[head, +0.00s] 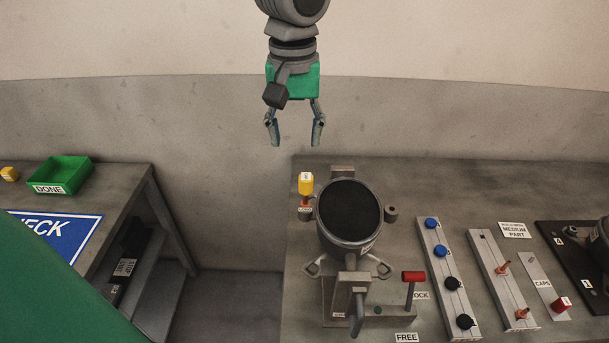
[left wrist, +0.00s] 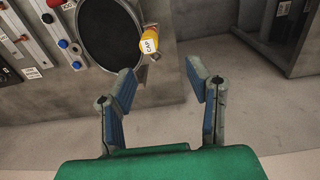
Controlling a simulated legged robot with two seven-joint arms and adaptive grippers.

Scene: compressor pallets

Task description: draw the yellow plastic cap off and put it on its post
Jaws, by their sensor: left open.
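The yellow plastic cap (head: 306,183) sits upright on an orange-brown fitting at the left side of the dark round compressor (head: 349,212). In the left wrist view the yellow cap (left wrist: 149,38) shows just beyond my fingertips, with lettering on its end. My left gripper (head: 296,143) points down, open and empty, above and behind the cap and apart from it. Its spread fingers also show in the left wrist view (left wrist: 163,76). A grey strip labelled CAPS (head: 539,280) lies at the right with a red cap (head: 561,303) on it. I cannot make out which post is the yellow cap's. My right gripper is not in view.
A red-handled lever (head: 413,277) stands at the compressor's front right. Strips with blue and black knobs (head: 447,275) and orange-brown fittings (head: 508,283) lie right of it. A separate left table (head: 110,187) carries a green DONE tray (head: 63,187). A gap separates the tables.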

